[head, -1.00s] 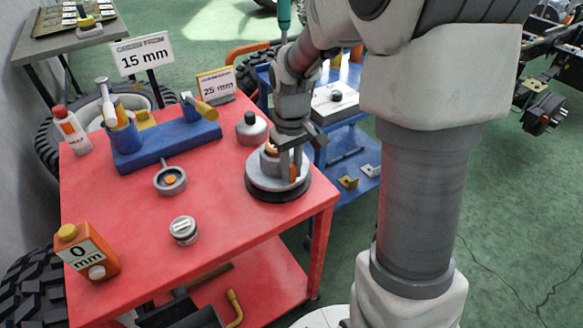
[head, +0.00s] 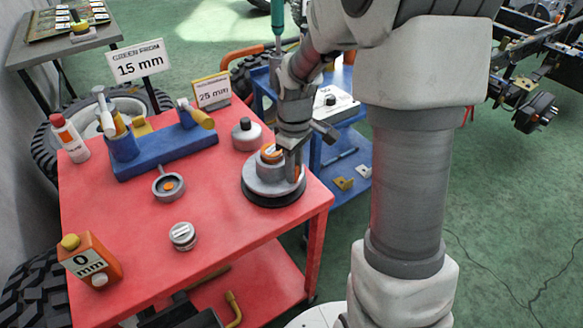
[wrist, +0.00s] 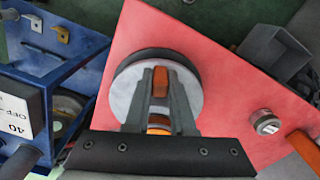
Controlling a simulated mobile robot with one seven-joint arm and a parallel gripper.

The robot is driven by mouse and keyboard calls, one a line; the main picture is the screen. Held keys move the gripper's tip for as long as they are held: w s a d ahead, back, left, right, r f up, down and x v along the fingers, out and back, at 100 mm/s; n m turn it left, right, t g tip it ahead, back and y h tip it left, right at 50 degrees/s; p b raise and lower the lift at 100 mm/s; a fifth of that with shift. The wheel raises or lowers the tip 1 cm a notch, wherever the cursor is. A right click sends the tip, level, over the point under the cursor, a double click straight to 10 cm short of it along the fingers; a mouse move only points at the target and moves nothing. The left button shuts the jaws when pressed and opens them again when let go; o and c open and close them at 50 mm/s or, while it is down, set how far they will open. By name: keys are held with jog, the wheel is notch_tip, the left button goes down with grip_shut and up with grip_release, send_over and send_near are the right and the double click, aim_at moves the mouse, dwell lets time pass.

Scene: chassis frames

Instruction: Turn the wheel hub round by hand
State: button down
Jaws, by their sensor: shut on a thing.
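The wheel hub (head: 262,186) is a grey round plate on a black base, at the right part of the red table. In the wrist view its pale disc (wrist: 196,88) shows beneath my fingers. An orange-topped centre piece (head: 271,153) rises from it. My gripper (head: 291,172) points down at the hub's right side. In the wrist view my two grey fingers (wrist: 160,88) are shut on an upright orange part (wrist: 160,76) on the hub. A second orange piece shows nearer my palm. My fingers and palm hide part of the hub.
A blue holder (head: 165,150) with tools, a grey ring part (head: 168,187), a small round metal part (head: 183,235) and an orange can (head: 90,262) stand on the red table (head: 215,215). A blue trolley (head: 325,180) stands close behind my gripper. Free tabletop lies left of the hub.

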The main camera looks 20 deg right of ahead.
jog(key=shift+w+d+r+n+p, duration=0.1)
jog(key=shift+w+d+n+p, duration=0.3)
jog(key=shift+n+p, duration=0.4)
jog(key=shift+w+d+r+n+p, duration=0.1)
jog(key=shift+w+d+n+p, duration=0.35)
jog(key=shift+n, duration=0.65)
jog(key=shift+w+d+f+n+p, duration=0.15)
jog(key=shift+w+n+p, duration=0.35)
jog(key=shift+n+p, duration=0.5)
jog(key=shift+w+d+n, duration=0.1)
jog(key=shift+w+n, duration=0.1)
jog(key=shift+n, duration=0.3)
jog(key=c, duration=0.8)
grip_release()
jog(key=shift+o, duration=0.2)
notch_tip(320, 180, up, 17)
jog(key=p, duration=0.3)
jog(key=shift+r, duration=0.2)
